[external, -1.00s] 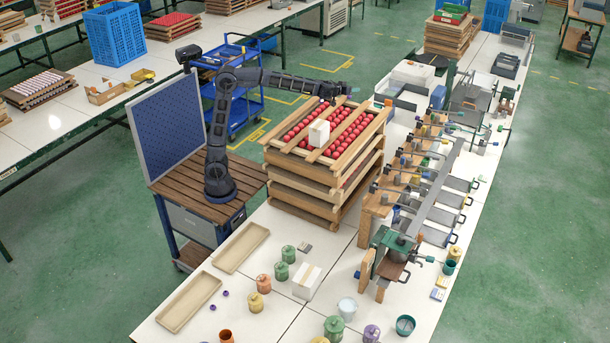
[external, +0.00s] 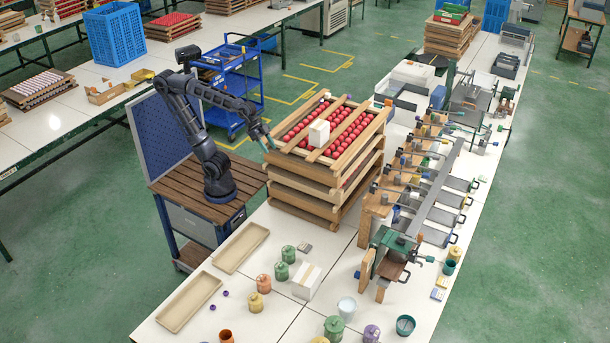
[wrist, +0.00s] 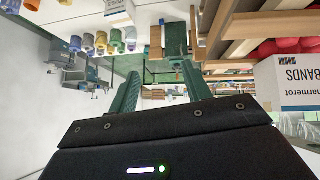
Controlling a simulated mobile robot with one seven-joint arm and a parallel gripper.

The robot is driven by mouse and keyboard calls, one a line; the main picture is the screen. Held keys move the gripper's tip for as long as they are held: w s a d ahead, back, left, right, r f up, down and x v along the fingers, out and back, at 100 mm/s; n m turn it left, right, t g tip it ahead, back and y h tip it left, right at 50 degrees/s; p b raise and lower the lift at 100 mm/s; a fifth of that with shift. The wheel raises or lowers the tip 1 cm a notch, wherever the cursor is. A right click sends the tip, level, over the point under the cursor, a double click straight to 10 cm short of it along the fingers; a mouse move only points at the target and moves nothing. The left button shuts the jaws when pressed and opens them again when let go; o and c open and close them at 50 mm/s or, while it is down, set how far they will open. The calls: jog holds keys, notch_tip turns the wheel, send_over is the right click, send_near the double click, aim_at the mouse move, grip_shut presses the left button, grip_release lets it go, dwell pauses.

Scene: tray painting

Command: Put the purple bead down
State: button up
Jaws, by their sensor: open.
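Two small purple beads lie on the white table in the external view, one by the near tray (external: 212,307) and one a little further back (external: 225,293). My gripper (external: 270,144) is in the air beside the left corner of the stacked wooden frames, well above and behind the beads. In the wrist view my gripper (wrist: 160,82) shows its two green fingers apart, with nothing between them. No purple bead shows near the fingers.
The stack of wooden frames (external: 288,193) holds red balls and a white box (external: 318,133) on top. Two empty tan trays (external: 240,249) (external: 189,301) lie on the white table. Several lidded jars (external: 264,284) and a white box (external: 307,281) stand right of them.

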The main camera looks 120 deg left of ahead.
jog(key=s+f+g, duration=0.2)
jog(key=s+f, duration=0.2)
jog(key=s, duration=0.3)
jog(key=s+f+g+y, duration=0.1)
jog(key=s+f, duration=0.3)
jog(key=s, duration=0.2)
jog(key=shift+s+d+f+m+g, duration=0.2)
jog(key=shift+s+f+m+g, duration=0.1)
jog(key=shift+s+f+g, duration=0.1)
